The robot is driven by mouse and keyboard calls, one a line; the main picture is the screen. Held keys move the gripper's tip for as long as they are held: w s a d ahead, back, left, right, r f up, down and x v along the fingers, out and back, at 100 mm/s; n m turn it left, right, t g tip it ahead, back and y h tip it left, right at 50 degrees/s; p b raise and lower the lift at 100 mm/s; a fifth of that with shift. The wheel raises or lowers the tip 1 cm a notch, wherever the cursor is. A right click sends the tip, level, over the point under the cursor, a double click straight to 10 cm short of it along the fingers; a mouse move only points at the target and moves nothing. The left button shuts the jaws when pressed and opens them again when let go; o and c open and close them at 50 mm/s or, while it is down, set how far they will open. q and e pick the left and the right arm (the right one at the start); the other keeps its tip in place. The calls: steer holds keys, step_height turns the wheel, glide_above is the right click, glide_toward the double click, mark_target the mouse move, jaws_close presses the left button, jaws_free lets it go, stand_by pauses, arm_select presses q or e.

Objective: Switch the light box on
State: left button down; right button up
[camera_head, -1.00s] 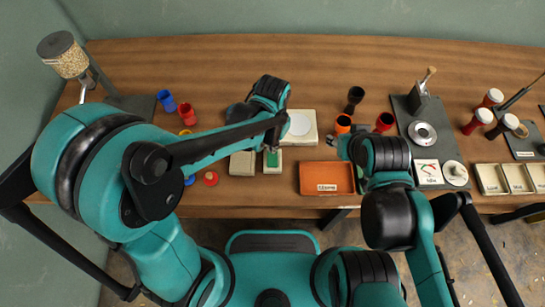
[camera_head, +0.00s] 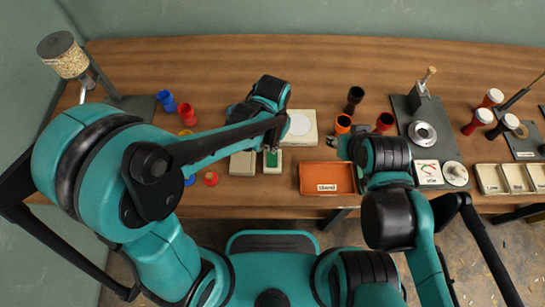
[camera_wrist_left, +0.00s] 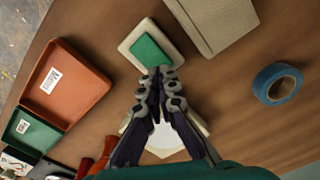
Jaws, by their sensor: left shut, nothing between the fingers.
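The light box (camera_head: 299,128), a pale box with a round white disc on top, stands mid-table. In the left wrist view its disc (camera_wrist_left: 166,139) is partly hidden behind my fingers. I cannot tell whether it is lit. In front of it lies a small cream block with a green pad (camera_head: 271,160); the pad also shows in the left wrist view (camera_wrist_left: 152,48). My left gripper (camera_head: 273,150) is shut and empty, its fingertips at the pad's near edge in the left wrist view (camera_wrist_left: 160,71). Contact is unclear.
A beige box (camera_head: 242,164) stands left of the green-pad block. An orange tray (camera_head: 327,190) lies to the right. Blue tape (camera_wrist_left: 278,83) lies on the table. Drum parts (camera_head: 355,97) and a grey stand (camera_head: 420,103) are at the right. The table's back middle is clear.

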arm_select(q)
steer(key=shift+f+b, duration=1.05)
steer(key=shift+f, duration=0.15)
stand_by(0.4)
steer(key=shift+r+p, duration=2.9)
steer(key=shift+r, duration=0.7)
steer(key=s+a+r+n+t, duration=0.2)
steer(key=a+r, duration=0.3)
steer(key=a, duration=0.4)
steer(key=s+a+r+n+t, duration=0.3)
steer(key=a+r+n+t, duration=0.1)
steer(key=a, duration=0.5)
step_height(320, 180, up, 2)
steer(key=shift+r+t, duration=0.1)
steer(key=shift+t, duration=0.5)
